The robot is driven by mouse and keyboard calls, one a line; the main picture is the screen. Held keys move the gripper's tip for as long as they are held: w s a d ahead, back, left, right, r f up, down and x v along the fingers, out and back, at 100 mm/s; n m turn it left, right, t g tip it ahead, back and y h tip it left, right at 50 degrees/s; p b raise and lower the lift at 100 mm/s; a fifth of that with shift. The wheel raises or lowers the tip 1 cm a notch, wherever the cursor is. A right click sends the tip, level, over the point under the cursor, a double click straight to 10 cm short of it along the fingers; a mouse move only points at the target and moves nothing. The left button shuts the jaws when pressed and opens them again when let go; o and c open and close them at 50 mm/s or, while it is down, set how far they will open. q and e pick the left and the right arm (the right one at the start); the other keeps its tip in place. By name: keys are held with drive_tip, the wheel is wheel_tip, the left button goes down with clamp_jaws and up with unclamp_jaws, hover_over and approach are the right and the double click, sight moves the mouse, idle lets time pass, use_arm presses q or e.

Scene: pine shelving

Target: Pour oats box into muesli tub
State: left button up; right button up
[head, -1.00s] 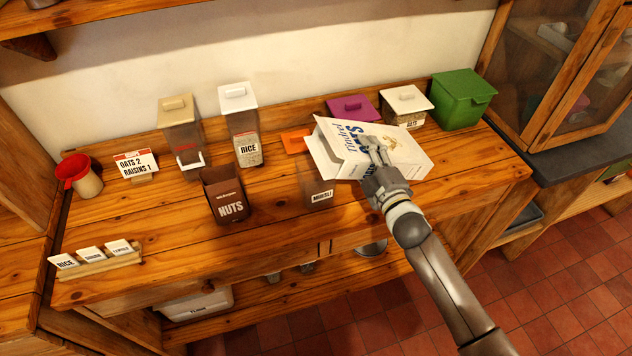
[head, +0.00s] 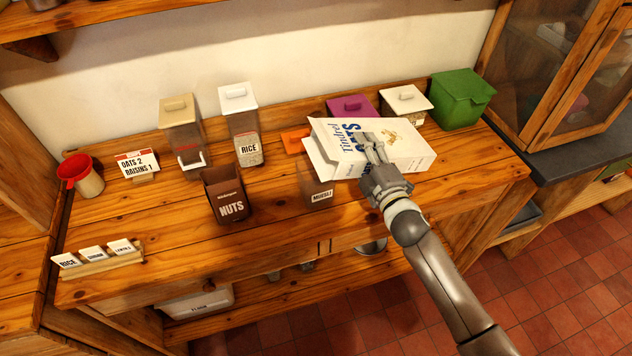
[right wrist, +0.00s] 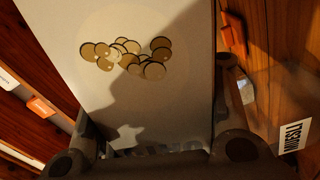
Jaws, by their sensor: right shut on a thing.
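The oats box (head: 405,142), white with blue lettering, is tipped onto its side in the head view, its open flap end to the left. My right gripper (head: 372,150) is shut on it. In the right wrist view the box (right wrist: 150,50) fills the middle between the fingers (right wrist: 158,140). The muesli tub (head: 318,196), a clear tub with a MUESLI label, stands on the counter below and left of the box's open end, partly hidden by the box. Its label also shows in the right wrist view (right wrist: 293,136). I cannot see any oats falling. My left gripper is out of view.
A dark NUTS tub (head: 231,207) stands left of the muesli tub. Behind are a RICE dispenser (head: 247,148), an orange item (head: 294,141), a purple-lidded tub (head: 350,104) and a green bin (head: 461,100). A red funnel cup (head: 82,174) is far left. The front counter is mostly clear.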

drive_tip(key=shift+a+r+n+p, duration=0.1)
drive_tip(key=shift+r+n+p, duration=0.3)
drive_tip(key=shift+r+n, duration=0.25)
drive_tip(key=shift+s+a+r+n+p, duration=0.1)
drive_tip(key=shift+r+n+p, duration=0.45)
drive_tip(key=shift+n, duration=0.1)
drive_tip(key=shift+a+r+n+p, duration=0.1)
drive_tip(key=shift+r+n+p, duration=0.2)
drive_tip(key=shift+r+n, duration=0.2)
drive_tip(key=shift+a+n, duration=0.1)
drive_tip(key=shift+n, duration=0.2)
drive_tip(key=shift+r, duration=0.15)
drive_tip(key=shift+s+a+r+n+p, duration=0.2)
drive_tip(key=shift+r+n+p, duration=0.2)
drive_tip(key=shift+n+p, duration=0.2)
drive_tip(key=shift+r, duration=0.1)
